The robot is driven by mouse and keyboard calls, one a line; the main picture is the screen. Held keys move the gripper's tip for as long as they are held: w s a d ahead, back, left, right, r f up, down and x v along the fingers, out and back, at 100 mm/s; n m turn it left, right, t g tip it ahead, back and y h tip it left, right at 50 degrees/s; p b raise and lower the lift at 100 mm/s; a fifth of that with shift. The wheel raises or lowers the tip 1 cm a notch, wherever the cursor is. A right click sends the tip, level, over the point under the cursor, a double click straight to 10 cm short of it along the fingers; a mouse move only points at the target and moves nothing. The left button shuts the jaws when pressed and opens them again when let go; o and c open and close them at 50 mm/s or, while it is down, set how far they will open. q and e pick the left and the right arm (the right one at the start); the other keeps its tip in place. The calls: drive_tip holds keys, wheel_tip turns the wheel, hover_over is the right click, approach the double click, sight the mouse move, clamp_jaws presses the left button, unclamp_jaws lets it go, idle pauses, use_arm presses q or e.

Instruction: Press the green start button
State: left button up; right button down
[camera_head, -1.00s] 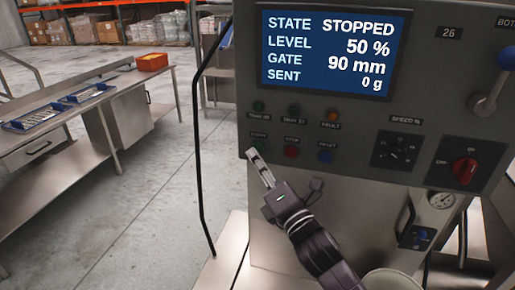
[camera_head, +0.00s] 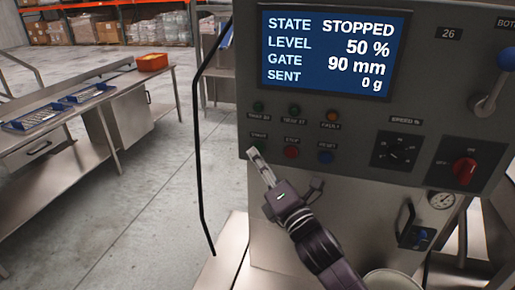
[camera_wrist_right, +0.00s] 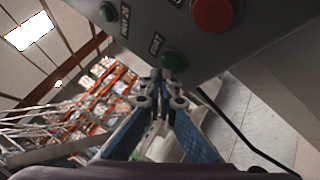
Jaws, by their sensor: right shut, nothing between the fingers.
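In the head view the button sits at the panel's lower left and is mostly hidden behind my fingertips. My right gripper (camera_head: 255,156) is shut and empty, pointing up at that corner of the panel. In the right wrist view its closed fingertips (camera_wrist_right: 159,76) are right beside the button's lower left edge; I cannot tell whether they touch it. The display (camera_head: 330,52) reads STATE STOPPED. My left gripper is not in view.
A red button (camera_head: 292,152) and a blue button (camera_head: 326,157) sit right of the start button, with indicator lamps above. A speed dial (camera_head: 396,150) and a red rotary switch (camera_head: 465,170) are further right.

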drive_tip(key=shift+w+d, duration=0.2)
drive_tip(key=shift+w, duration=0.35)
idle(0.8)
drive_tip(key=shift+s+a, duration=0.25)
drive_tip(key=shift+s, duration=0.55)
drive_tip(key=s, duration=0.1)
drive_tip(key=s+a, duration=0.1)
drive_tip(key=s, duration=0.1)
drive_tip(key=s+p, duration=0.1)
drive_tip(key=shift+s+a, duration=0.3)
drive_tip(key=shift+s, duration=0.05)
idle(0.5)
